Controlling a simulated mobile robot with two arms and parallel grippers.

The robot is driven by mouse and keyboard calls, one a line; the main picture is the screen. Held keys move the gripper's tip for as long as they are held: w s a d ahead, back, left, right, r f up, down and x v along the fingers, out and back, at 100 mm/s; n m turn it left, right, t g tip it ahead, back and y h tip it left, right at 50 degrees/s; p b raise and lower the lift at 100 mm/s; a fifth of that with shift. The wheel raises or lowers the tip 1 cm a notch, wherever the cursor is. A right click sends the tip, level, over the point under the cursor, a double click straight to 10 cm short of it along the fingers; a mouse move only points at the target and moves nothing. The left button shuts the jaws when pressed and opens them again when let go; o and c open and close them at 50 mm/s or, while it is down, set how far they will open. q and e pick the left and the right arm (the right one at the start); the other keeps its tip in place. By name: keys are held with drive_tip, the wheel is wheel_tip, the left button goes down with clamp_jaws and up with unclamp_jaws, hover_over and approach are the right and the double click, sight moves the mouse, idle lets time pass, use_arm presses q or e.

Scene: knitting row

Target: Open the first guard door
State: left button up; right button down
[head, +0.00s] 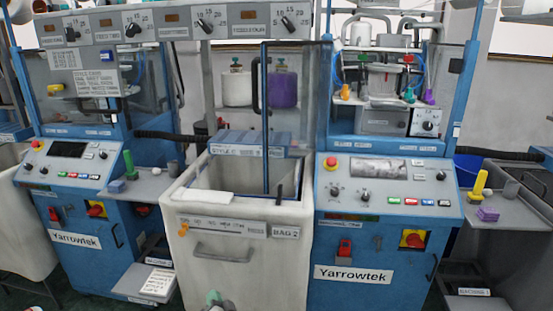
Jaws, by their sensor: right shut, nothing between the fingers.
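Two blue Yarrowtek machines stand side by side. A clear panel with a blue edge (265,125) and a black upright handle (256,85) stands left of the right machine's bay, seemingly swung outward. I cannot tell which guard is the first one. My right gripper (214,297), with teal fingertips, is at the bottom edge, shut and empty, in front of the pale bin and well below both guards. My left gripper is not in view.
The pale bin (205,265) marked BAG 2 fills the space between the machines. Control panels (382,182) with switches jut out below the bays. A grey side shelf (150,187) and another shelf (515,212) hold small coloured parts.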

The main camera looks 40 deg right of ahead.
drive_tip(key=s+a+f+n+g+y, duration=0.1)
drive_tip(key=s+f+n+g+y, duration=0.5)
drive_tip(key=s+f, duration=1.35)
drive_tip(key=s+d+f+n+g+h, duration=0.2)
drive_tip(key=s+d+f+n+g, duration=0.1)
drive_tip(key=s+f+n, duration=0.5)
drive_tip(key=m+y+p, duration=0.2)
drive_tip(key=m+y, duration=0.5)
drive_tip(key=m, duration=1.2)
approach(268, 166)
wheel_tip(268, 166, down, 2)
drive_tip(key=s, duration=0.2)
drive_tip(key=s+r+n+h, duration=0.3)
drive_tip(key=s+r+n, duration=0.1)
drive_tip(key=r, duration=0.2)
drive_tip(key=shift+n, duration=0.3)
drive_tip(key=p+x, duration=0.2)
drive_tip(key=x, duration=0.2)
drive_tip(key=p+x, duration=0.3)
drive_tip(key=x, duration=0.1)
drive_tip(key=w+r+p+x, duration=0.1)
drive_tip(key=p+x, duration=0.1)
drive_tip(key=x, duration=0.2)
drive_tip(key=shift+w, duration=0.25)
drive_tip(key=shift+w+a+f+p, duration=0.15)
drive_tip(key=shift+w+a+p, duration=0.05)
drive_tip(key=shift+w+p, duration=0.1)
